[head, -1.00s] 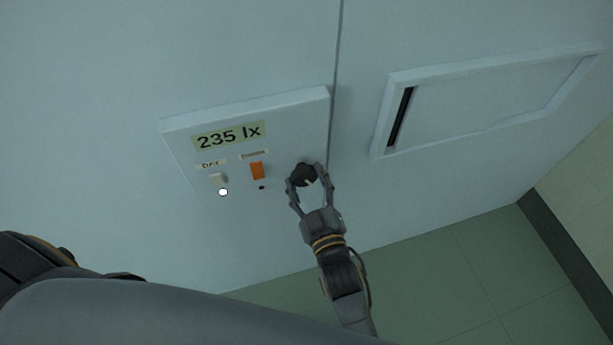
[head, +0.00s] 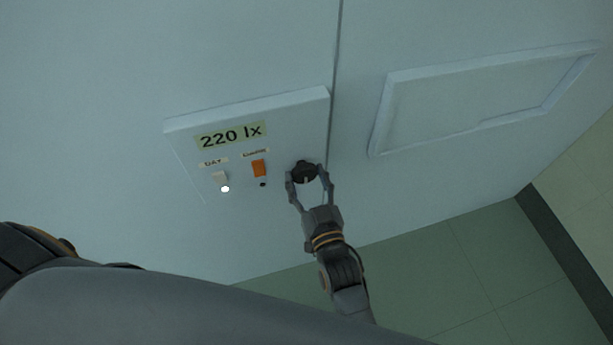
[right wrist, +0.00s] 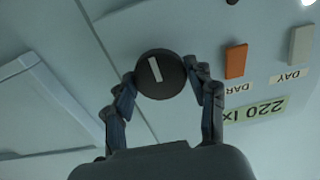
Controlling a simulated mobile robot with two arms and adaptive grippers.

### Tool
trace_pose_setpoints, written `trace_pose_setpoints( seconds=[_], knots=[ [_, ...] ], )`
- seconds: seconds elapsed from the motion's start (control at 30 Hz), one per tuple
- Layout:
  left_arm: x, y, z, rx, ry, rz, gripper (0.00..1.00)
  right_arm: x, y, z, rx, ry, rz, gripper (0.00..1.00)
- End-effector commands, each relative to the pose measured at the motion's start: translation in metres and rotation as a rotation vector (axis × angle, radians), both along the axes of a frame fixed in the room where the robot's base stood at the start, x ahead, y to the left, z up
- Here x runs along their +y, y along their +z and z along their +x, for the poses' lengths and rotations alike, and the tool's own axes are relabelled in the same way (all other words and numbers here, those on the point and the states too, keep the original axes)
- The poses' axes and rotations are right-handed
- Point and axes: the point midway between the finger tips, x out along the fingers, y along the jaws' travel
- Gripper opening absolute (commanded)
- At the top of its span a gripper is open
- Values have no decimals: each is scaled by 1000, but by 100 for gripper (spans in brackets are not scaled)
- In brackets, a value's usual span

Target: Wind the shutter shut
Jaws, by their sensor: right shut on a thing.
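A round black knob (head: 305,171) with a white pointer mark sits at the right end of the control panel (head: 250,104). My right gripper (head: 309,180) is shut on it, one finger on each side. In the right wrist view the knob (right wrist: 160,74) shows between the two fingers (right wrist: 160,84). The shutter (head: 480,98) is a flat pale panel in a raised frame on the wall to the right; no dark gap shows in it. Its frame also shows at the left of the right wrist view (right wrist: 45,105). My left gripper is not in view.
The panel carries a display (head: 231,135) reading "220 lx", a white switch (head: 221,178) labelled DAY with a lit lamp (head: 225,189) below, and an orange switch (head: 259,168) with a dark lamp (head: 263,185). Green floor (head: 470,250) lies below the wall.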

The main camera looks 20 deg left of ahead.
Motion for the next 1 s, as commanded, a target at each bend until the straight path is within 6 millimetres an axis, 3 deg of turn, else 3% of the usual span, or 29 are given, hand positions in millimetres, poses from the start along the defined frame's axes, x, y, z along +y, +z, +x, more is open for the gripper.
trace_pose_setpoints(
  seconds=[0.27,0.3,0.4,0.77,1.0],
  knots=[
    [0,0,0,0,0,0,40,0,-1,0,5,0,2,24],
    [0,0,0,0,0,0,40,0,-1,0,5,0,2,58],
    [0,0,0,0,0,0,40,0,-1,0,5,0,2,78],
    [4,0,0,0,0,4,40,-1,-1,-2,3,0,1,78],
    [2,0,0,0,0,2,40,-20,-2,-31,5,1,-1,78]
  ],
)
